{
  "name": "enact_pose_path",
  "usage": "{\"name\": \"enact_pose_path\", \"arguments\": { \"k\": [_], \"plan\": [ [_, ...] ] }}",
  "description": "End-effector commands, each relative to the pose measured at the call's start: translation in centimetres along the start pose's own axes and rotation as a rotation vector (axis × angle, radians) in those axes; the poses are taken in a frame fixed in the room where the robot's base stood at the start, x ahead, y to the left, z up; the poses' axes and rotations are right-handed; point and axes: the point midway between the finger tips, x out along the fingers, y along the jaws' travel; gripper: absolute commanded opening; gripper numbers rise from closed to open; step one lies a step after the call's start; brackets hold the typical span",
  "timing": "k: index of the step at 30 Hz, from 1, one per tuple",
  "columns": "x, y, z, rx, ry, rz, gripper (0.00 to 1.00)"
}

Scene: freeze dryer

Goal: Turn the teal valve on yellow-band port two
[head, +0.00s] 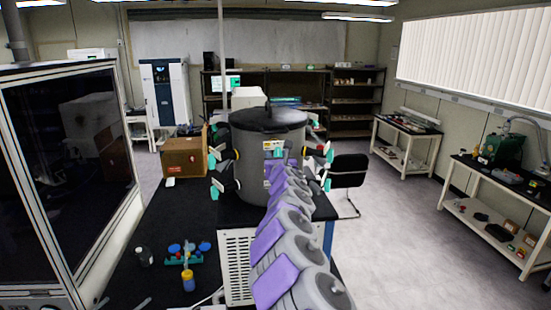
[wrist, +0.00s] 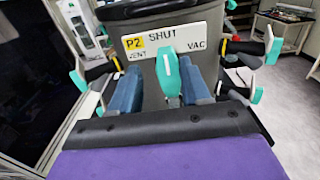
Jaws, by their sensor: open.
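The teal valve (wrist: 176,76) stands upright in the wrist view, in front of a white plate (wrist: 152,43) with a yellow P2 mark and the words SHUT, VENT and VAC. Its handle lies below SHUT. My gripper (wrist: 163,82) is open, with one blue finger on each side of the valve; I cannot tell if either touches it. The valve's lower end is partly hidden by my gripper. In the head view the grey freeze dryer drum (head: 246,160) has a black lid, and my arm hides much of its front.
Other teal-handled ports stick out on the drum's left (head: 216,160) and right (head: 326,155), close to my gripper. A cardboard box (head: 184,158) stands left of the drum.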

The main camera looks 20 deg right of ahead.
Motion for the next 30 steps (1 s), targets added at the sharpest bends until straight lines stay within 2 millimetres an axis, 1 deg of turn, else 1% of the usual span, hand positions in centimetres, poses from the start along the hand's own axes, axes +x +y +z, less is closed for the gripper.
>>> {"name": "enact_pose_path", "arguments": {
  "k": [3, 8, 9, 14, 24, 30],
  "plan": [
    [0.1, -0.2, -0.2, 0.003, 0.003, -0.003, 0.47],
    [-0.2, 0.3, 0.1, -0.002, 0.0, -0.002, 0.47],
    [-0.3, 0.4, 0.1, -0.003, -0.001, -0.003, 0.49],
    [-0.5, 0.9, 0.2, -0.007, -0.002, -0.003, 0.33],
    [-0.1, 0.4, -0.1, -0.002, 0.001, 0.001, 0.01],
    [0.1, 0.3, -0.2, -0.001, 0.003, -0.003, 0.0]
  ]
}}
